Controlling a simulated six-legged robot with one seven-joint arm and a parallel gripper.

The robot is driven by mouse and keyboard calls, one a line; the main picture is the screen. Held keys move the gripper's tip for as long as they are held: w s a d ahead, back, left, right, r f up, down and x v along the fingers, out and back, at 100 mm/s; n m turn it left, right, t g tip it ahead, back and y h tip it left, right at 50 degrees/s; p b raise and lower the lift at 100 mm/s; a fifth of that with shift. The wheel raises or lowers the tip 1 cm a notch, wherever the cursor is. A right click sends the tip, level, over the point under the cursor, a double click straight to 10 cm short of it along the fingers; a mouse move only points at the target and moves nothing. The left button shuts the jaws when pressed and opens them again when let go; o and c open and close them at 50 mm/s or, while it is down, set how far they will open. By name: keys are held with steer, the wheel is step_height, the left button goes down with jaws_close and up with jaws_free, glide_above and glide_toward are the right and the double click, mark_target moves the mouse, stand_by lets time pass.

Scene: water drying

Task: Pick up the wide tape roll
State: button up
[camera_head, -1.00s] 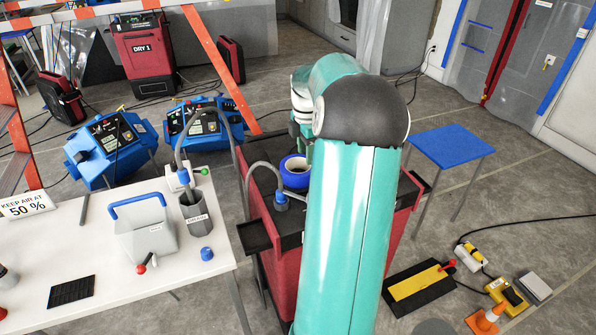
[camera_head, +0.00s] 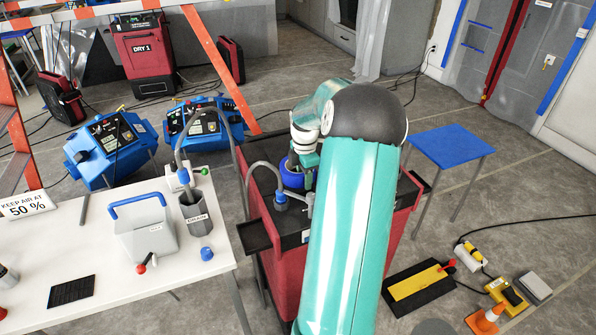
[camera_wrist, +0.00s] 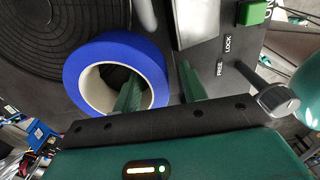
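The wide tape roll is a blue ring (camera_wrist: 115,48) with a pale core, lying flat on the dark top of the red cart (camera_head: 277,262). In the head view the roll (camera_head: 291,174) is partly hidden by my arm's end. My gripper (camera_wrist: 159,72) is low over the roll with its green fingers apart. In the wrist view one finger reaches into the roll's hole and the other is outside its right side, so the roll's wall lies between them. Gaps seem to show beside the wall. Contact is not clear.
A grey hose with a blue fitting (camera_head: 281,201) rises at the cart's left. A white table (camera_head: 110,285) stands left of the cart.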

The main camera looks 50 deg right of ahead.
jaws_close()
steer(key=shift+r, duration=0.15)
